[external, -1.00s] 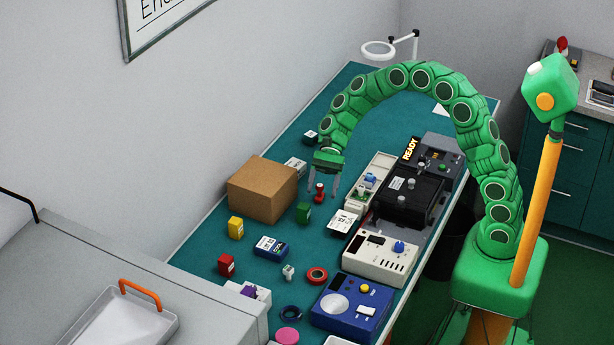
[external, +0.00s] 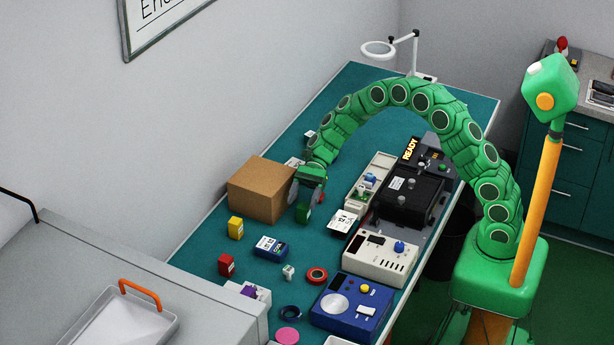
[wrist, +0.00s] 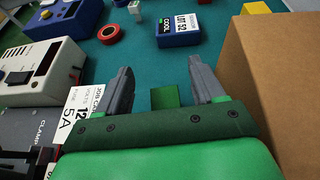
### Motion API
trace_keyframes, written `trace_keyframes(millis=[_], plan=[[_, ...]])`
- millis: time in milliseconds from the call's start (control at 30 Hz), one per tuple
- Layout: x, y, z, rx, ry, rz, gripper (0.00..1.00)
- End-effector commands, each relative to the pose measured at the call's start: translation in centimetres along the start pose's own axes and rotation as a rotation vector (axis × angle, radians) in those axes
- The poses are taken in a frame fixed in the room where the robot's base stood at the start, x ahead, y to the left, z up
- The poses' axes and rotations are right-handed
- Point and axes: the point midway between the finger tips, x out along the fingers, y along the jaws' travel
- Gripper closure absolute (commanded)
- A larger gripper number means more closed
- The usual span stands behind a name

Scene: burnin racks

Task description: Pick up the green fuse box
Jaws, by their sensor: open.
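The green fuse box (wrist: 165,97) stands on the teal bench mat. In the wrist view it shows between the two open fingers of my gripper (wrist: 160,88), apart from both, with its lower part hidden behind the gripper's palm. In the external view the fuse box (external: 303,213) is right below my gripper (external: 305,196), partly covered by it. I cannot tell how far the fingers reach down beside it.
A cardboard box (external: 262,190) stands close to the left of my gripper. A white card (external: 342,222) lies to the right. A blue box (external: 270,247), a yellow box (external: 236,228) and a red box (external: 227,264) stand nearer the front. A white instrument (external: 380,259) is front right.

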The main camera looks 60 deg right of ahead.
Motion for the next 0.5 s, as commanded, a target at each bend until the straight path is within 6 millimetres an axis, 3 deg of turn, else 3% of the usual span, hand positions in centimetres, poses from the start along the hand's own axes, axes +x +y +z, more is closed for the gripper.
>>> trace_keyframes(millis=[367, 500], plan=[[1.4, 0.1, -3.4, 0.001, 0.000, 0.002, 0.32], [3.6, 0.1, -3.1, -0.002, -0.001, 0.003, 0.32]])
